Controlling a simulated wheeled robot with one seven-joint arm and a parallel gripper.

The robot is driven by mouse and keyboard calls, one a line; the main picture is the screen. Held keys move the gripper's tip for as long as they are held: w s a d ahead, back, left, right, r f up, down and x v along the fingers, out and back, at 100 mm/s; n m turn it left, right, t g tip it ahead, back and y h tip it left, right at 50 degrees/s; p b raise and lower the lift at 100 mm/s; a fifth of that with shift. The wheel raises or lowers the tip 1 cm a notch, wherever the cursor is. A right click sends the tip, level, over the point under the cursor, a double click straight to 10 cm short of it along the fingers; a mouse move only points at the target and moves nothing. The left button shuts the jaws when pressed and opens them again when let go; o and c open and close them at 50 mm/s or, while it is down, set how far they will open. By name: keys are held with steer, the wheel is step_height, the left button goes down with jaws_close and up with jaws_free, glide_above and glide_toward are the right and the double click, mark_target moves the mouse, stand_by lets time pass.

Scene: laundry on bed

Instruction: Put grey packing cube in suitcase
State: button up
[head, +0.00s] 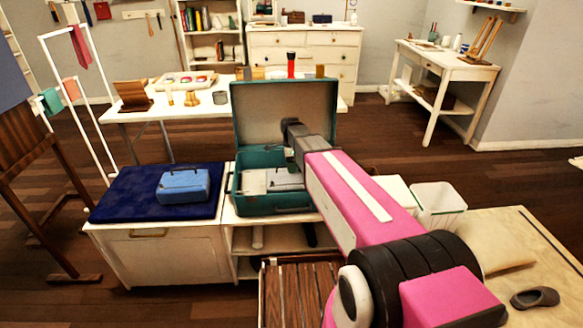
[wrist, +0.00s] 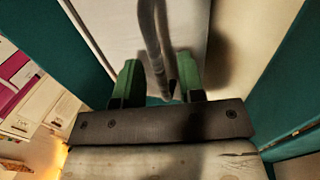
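The grey packing cube (head: 257,188) lies inside the open teal suitcase (head: 272,202), on its floor. My gripper (head: 288,172) reaches down into the suitcase over the cube; its fingertips are hard to make out in the head view. In the wrist view my gripper (wrist: 158,82) has its green fingers apart. A dark grey strap handle (wrist: 151,40) runs between them, with small gaps on both sides. The cube's pale grey top (wrist: 112,25) lies beyond the fingers. Teal suitcase walls (wrist: 50,45) show on both sides.
A blue packing cube (head: 183,186) lies on a dark blue cushion (head: 120,192) on the white cabinet left of the suitcase. A white table (head: 240,108) with small items stands behind the raised lid. A white bin (head: 438,203) stands to the right.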

steer(key=v, duration=1.2)
steer(key=shift+r, duration=0.1)
stand_by(0.9)
